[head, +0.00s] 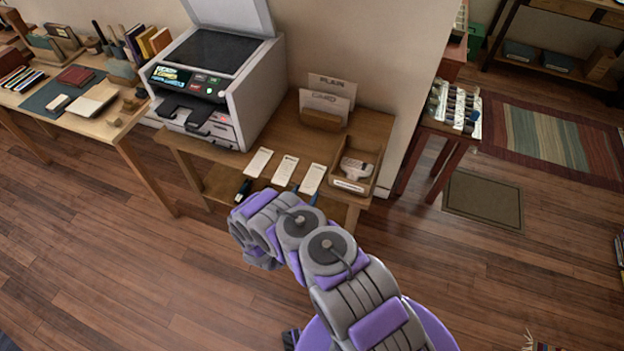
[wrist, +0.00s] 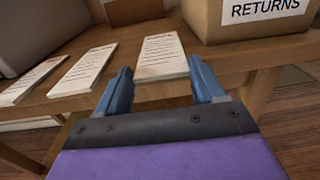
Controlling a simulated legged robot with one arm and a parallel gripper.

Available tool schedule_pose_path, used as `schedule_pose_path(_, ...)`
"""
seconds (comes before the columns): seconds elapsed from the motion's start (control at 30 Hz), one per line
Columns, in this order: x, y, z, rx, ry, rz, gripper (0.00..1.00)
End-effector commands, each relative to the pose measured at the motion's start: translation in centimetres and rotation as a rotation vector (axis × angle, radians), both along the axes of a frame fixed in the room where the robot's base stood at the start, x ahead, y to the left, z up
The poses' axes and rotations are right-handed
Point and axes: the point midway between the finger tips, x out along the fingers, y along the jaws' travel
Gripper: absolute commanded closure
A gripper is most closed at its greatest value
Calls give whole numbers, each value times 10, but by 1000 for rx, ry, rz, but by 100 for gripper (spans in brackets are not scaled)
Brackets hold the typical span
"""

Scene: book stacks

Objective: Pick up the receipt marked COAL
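Three white printed slips lie in a row on the small wooden table (head: 375,125) in front of the copier. They are the left slip (head: 259,162), the middle slip (head: 285,170) and the right slip (head: 312,179). Their headings are too small to read, so I cannot tell which is marked COAL. In the wrist view, my gripper (wrist: 162,82) is open, with its two blue fingers on either side of the right slip's (wrist: 162,57) near part. Nothing is held. The middle slip (wrist: 84,72) and left slip (wrist: 30,82) lie to the left.
A box labelled RETURNS (wrist: 245,18) stands just right of the right slip; it holds something pale in the head view (head: 350,187). The copier (head: 215,75) stands behind left. A card holder (head: 322,118) is at the back. Floor in front is open.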

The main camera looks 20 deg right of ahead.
Motion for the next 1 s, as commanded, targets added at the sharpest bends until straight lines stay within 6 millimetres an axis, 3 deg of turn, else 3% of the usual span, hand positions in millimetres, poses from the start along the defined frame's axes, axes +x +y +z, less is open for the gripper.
schedule_pose_path(0.33, 0, 2, 0, -3, 0, 0, 66)
schedule_pose_path(0.67, 0, 1, 3, -1, 0, 0, 66)
schedule_pose_path(1.0, 1, 2, 32, 0, -3, 0, 66)
